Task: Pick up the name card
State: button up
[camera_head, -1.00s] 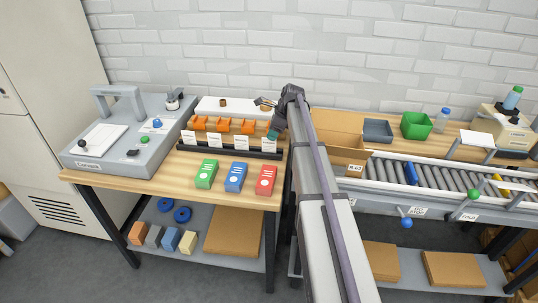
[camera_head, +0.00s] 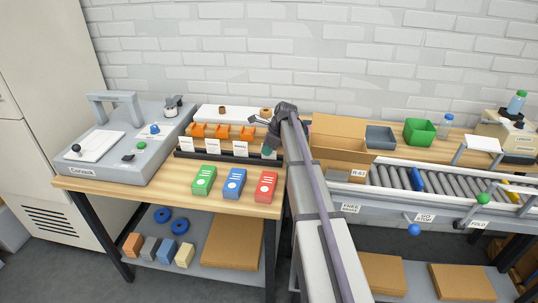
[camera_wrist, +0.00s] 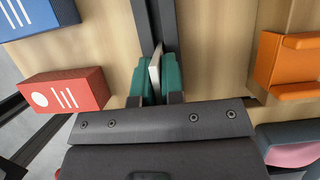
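A black rack (camera_head: 215,157) on the left table holds small white cards. Three show in the head view: a left card (camera_head: 186,145), a middle card (camera_head: 213,147) and a right card (camera_head: 240,149). Their print is too small to read. My gripper (camera_head: 267,149) is at the rack's right end, pointing down. In the wrist view, its two teal fingertips (camera_wrist: 158,80) flank a thin white card (camera_wrist: 155,62), seen edge-on over the black rack (camera_wrist: 150,18). The fingers are close to the card; I cannot tell whether both press on it.
Orange bins (camera_head: 222,132) stand just behind the rack. Green (camera_head: 204,180), blue (camera_head: 234,184) and red (camera_head: 265,187) boxes stand in front. A grey console (camera_head: 120,150) is left; an open carton (camera_head: 338,150) and roller conveyor (camera_head: 440,182) are right.

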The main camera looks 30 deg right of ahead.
grip_shut()
notch_tip(320, 180, up, 10)
jog(key=p, duration=1)
jog(key=shift+r, duration=0.2)
jog(key=s+a+r+p, duration=0.5)
jog(key=s+a+p, duration=0.1)
jog(key=s, duration=0.3)
jog(key=s+a+r+p, duration=0.5)
jog(key=s+a+r, duration=0.1)
jog(key=s, duration=0.4)
jog(key=s+a+r+p, duration=0.6)
jog(key=s+a, duration=0.1)
jog(key=s, duration=0.3)
jog(key=shift+s+p, duration=0.25)
jog(key=shift+p, duration=0.05)
